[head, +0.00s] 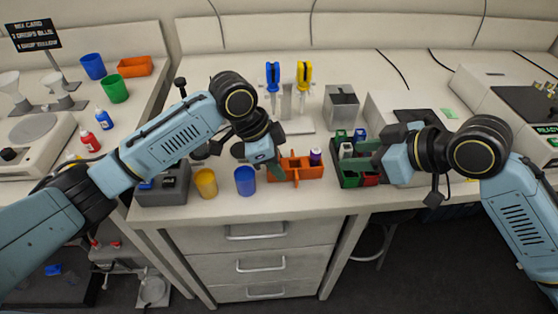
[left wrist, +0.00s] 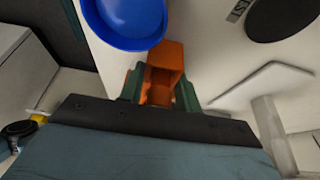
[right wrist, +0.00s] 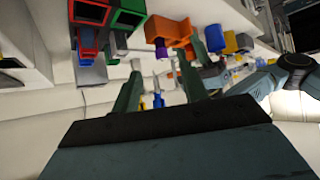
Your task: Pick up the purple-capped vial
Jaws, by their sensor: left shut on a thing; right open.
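The purple-capped vial (head: 315,157) stands upright at the right end of the orange rack (head: 297,173) on the bench. Its purple part also shows beside the orange rack in the right wrist view (right wrist: 162,53); I cannot make it out in the left wrist view. My left gripper (head: 272,168) is shut on the left part of the orange rack; in the left wrist view orange plastic (left wrist: 163,76) sits between its fingers (left wrist: 160,92). My right gripper (head: 376,158) is open and empty near the green rack, to the right of the vial.
A blue cup (head: 245,181) and a yellow cup (head: 206,183) stand left of the orange rack. A pipette stand with blue (head: 272,76) and yellow (head: 304,74) pipettes is behind. The bench's front edge is close.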

